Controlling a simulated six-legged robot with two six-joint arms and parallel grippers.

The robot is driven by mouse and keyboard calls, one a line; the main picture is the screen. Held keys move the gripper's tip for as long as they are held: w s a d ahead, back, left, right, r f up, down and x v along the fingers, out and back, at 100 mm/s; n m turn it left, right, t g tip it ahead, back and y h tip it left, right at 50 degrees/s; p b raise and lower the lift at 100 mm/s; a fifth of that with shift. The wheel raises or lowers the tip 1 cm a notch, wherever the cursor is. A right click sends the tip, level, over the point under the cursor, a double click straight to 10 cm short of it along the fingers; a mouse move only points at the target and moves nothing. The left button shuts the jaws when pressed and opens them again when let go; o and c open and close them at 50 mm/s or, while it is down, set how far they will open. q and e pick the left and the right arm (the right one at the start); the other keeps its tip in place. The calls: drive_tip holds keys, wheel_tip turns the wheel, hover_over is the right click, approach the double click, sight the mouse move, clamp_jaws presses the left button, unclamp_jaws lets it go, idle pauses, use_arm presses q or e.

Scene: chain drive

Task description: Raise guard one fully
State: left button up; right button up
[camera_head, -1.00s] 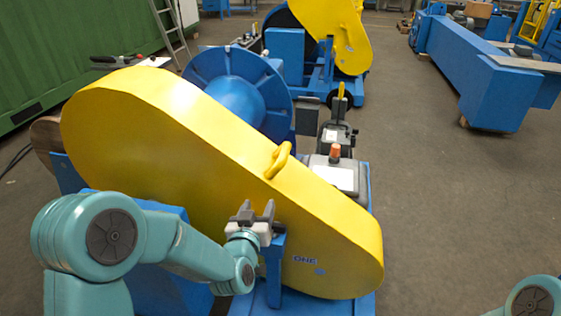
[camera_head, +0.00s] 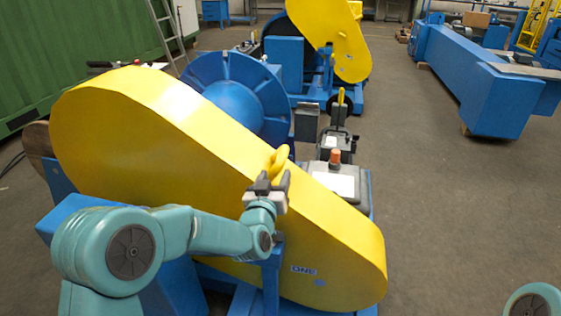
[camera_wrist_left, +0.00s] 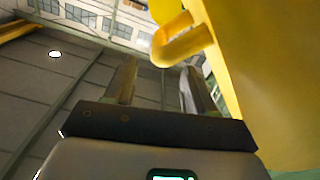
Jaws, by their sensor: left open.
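Guard one (camera_head: 150,125) is a large yellow chain cover in the head view, sloping down from upper left to lower right, with "ONE" near its lower right end. Its yellow handle (camera_head: 278,160) sticks up from the top edge. My left gripper (camera_head: 269,182) is open, just below and in front of the handle, and nothing is between its fingers. In the left wrist view the open fingers (camera_wrist_left: 155,88) point up, with the handle (camera_wrist_left: 183,40) beyond their tips and the guard's yellow face (camera_wrist_left: 265,70) on the right. The right gripper is not in view.
A blue spoked wheel (camera_head: 237,97) stands behind the guard. A control box with an orange button (camera_head: 335,157) and a yellow-tipped lever (camera_head: 340,97) stand to its right. Another yellow guard (camera_head: 335,35) is farther back. Open floor (camera_head: 430,190) lies to the right.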

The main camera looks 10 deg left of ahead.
sight(281, 162)
use_arm(q)
drive_tip(key=w, duration=0.7)
drive_tip(key=shift+w, duration=0.25)
clamp_jaws()
